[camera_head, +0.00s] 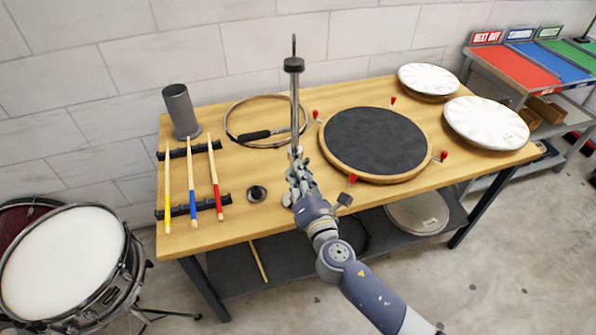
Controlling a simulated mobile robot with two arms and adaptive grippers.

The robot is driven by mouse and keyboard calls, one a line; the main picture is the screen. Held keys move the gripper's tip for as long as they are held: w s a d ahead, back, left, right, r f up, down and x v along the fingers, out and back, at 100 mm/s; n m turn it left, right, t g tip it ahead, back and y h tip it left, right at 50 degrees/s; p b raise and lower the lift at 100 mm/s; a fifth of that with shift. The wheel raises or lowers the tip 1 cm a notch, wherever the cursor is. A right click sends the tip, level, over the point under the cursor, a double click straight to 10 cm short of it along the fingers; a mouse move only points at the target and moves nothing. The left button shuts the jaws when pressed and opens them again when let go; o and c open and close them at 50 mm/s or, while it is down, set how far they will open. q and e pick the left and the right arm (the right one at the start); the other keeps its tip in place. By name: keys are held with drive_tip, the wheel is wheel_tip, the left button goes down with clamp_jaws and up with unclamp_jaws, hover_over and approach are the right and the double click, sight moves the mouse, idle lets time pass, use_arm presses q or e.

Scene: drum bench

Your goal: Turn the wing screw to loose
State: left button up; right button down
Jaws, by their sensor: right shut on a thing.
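A slim upright metal stand (294,95) rises near the middle of the bench. It has a dark round collar (294,64) near its top and a thin rod above that. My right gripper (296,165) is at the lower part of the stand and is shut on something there. The wing screw itself is too small and too covered by the gripper to make out, so its turn cannot be seen. My left gripper is not in view.
A round dark pad (375,141) with red clamps lies right of the stand. A wooden hoop (238,132) lies behind left. Coloured sticks (190,180) rest on a rack, near a grey cup (181,110). White drumheads (486,121) lie at the right.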

drive_tip(key=shift+d+f+n+p, duration=0.15)
drive_tip(key=shift+n+p, duration=0.15)
drive_tip(key=shift+n, duration=0.8)
drive_tip(key=shift+d+f+n+p, duration=0.15)
drive_tip(key=shift+n+p, duration=0.1)
drive_tip(key=shift+n, duration=0.85)
drive_tip(key=shift+a, duration=0.1)
drive_tip(key=c, duration=1.7)
unclamp_jaws()
drive_tip(key=v, duration=1.2)
